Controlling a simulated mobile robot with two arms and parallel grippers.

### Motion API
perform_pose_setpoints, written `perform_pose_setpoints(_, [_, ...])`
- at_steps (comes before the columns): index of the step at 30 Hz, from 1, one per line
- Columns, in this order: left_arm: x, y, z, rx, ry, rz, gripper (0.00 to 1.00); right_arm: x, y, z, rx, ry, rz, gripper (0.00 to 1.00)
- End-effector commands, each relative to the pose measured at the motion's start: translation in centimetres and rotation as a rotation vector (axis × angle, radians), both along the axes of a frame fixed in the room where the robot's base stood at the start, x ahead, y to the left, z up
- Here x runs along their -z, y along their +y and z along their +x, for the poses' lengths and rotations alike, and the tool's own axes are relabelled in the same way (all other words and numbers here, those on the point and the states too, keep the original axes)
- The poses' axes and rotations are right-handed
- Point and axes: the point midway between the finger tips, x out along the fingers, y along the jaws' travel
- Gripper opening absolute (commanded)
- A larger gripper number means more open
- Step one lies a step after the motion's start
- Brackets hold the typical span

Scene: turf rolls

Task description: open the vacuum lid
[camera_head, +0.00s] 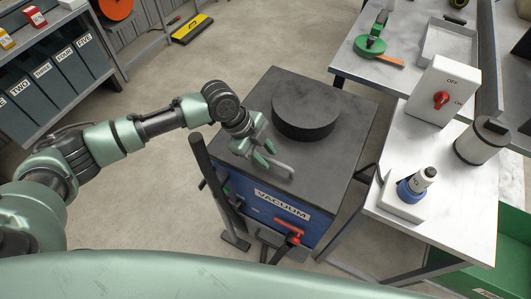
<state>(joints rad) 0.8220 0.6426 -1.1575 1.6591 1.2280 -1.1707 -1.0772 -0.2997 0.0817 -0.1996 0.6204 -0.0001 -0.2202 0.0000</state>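The vacuum box has a dark flat lid (335,152) and a blue front marked VACUUM (281,205). A grey bar handle (284,171) sits on the lid near its front left edge. A thick black disc (305,118) rests on the lid behind the handle. The lid looks closed and level. My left gripper (266,153) reaches in from the left, with its green fingertips apart at the handle's left part. I cannot tell whether they touch the handle. My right gripper is not in view.
A red lever (291,235) is on the box's front. A white table (440,205) at right holds a switch box with a red knob (440,99) and a blue-and-white device (416,186). A rear table holds a green tool (370,46). Labelled bins (43,75) stand at left.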

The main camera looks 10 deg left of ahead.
Motion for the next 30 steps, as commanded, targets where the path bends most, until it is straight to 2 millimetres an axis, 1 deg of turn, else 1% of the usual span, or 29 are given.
perform_pose_setpoints(1, [-0.01, 0.01, -0.01, 0.0, 0.0, 0.0, 0.15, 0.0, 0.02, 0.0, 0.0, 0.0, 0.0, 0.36])
perform_pose_setpoints(3, [-0.01, 0.01, -0.01, 0.0, 0.0, 0.0, 0.0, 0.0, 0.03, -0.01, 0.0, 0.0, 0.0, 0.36])
perform_pose_setpoints(30, [-0.03, 0.03, -0.02, -0.001, 0.001, 0.0, 0.0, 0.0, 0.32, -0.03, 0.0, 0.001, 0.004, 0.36])
